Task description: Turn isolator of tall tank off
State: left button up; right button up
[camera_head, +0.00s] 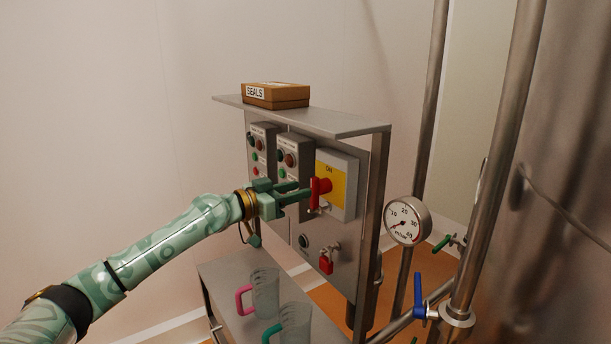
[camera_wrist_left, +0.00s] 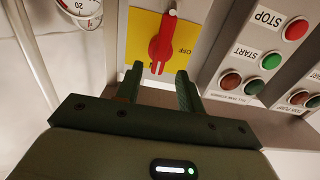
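The isolator is a grey box with a yellow plate (camera_head: 337,180) on the right part of the steel panel. Its red handle (camera_head: 321,188) stands upright, and "ON" is readable above it. In the left wrist view, which is upside down, the red handle (camera_wrist_left: 161,45) runs up and down the picture, with "OFF" printed beside it on the yellow plate (camera_wrist_left: 143,27). My left gripper (camera_head: 306,194) points at the handle. Its two fingers (camera_wrist_left: 159,83) are apart, one on each side of the handle's near end, with gaps visible. My right gripper is not in view.
Button boxes (camera_head: 288,158) with green and red buttons sit left of the isolator. A red padlock (camera_head: 326,263) hangs below. A box marked SEALS (camera_head: 275,95) lies on the top shelf. A pressure gauge (camera_head: 406,221) and pipes stand right; jugs (camera_head: 265,291) stand below.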

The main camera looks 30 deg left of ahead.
aim_at(311, 186)
pick_arm(q)
jog(key=p+x, duration=0.1)
jog(key=x, duration=0.2)
jog(key=shift+w+d, duration=0.15)
jog(key=shift+d, duration=0.05)
grip_shut()
